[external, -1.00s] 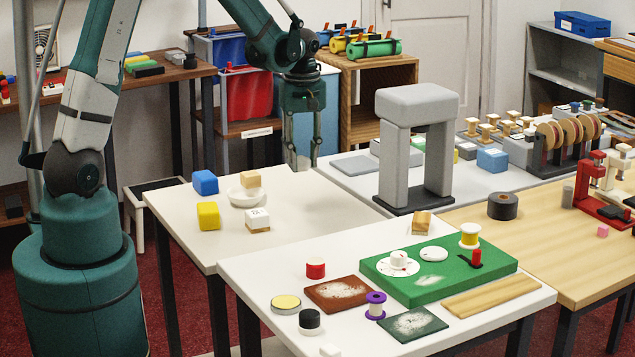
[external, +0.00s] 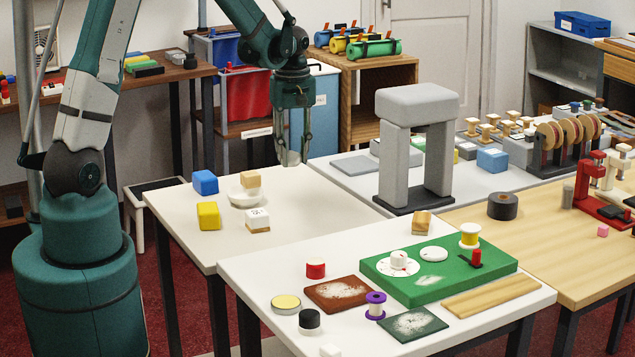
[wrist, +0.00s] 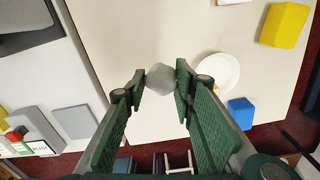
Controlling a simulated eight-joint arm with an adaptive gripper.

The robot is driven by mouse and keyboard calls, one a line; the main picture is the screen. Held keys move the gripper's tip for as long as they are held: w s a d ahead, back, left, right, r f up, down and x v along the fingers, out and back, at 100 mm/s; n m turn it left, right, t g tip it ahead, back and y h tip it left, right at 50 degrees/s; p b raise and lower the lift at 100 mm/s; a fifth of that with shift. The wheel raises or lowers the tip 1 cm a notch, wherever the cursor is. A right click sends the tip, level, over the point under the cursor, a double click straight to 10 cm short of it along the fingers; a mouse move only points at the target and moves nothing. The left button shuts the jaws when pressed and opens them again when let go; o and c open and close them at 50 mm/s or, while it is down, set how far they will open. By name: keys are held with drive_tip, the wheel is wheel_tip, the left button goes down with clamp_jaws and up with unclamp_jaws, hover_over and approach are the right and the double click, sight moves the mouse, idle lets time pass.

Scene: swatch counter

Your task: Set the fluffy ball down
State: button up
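The fluffy ball (wrist: 160,77) is pale grey-white and shows between my fingertips in the wrist view. My gripper (wrist: 161,82) is shut on it, with a fingertip against each side. In the external view my gripper (external: 291,158) hangs above the back part of the left white table (external: 300,218), with the ball (external: 291,157) only a small pale patch between the fingers. The ball appears to be held above the table, clear of its surface. A shallow white dish (external: 240,201) stands on that table, left of and nearer than my gripper; it also shows in the wrist view (wrist: 217,70).
On the left table are a blue block (external: 205,182), a yellow block (external: 208,216), a wooden cube (external: 251,179) and a white-topped block (external: 257,217). A grey arch (external: 391,160) stands to the right. The table's middle and right parts are bare.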

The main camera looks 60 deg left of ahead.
drive_tip(key=s+a, duration=0.2)
drive_tip(key=a, duration=0.7)
drive_tip(key=s+a+m, duration=0.1)
drive_tip(key=s+a, duration=0.2)
drive_tip(key=a, duration=0.5)
drive_tip(key=shift+s+a, duration=0.25)
drive_tip(key=shift+a, duration=0.15)
drive_tip(key=shift+f, duration=3.05)
drive_tip(key=shift+f+b, duration=0.4)
drive_tip(key=shift+f, duration=1.5)
drive_tip(key=shift+f, duration=0.15)
drive_tip(key=o, duration=0.6)
drive_tip(key=shift+r, duration=0.25)
drive_tip(key=shift+r+p, duration=0.65)
drive_tip(key=shift+r, duration=5.3)
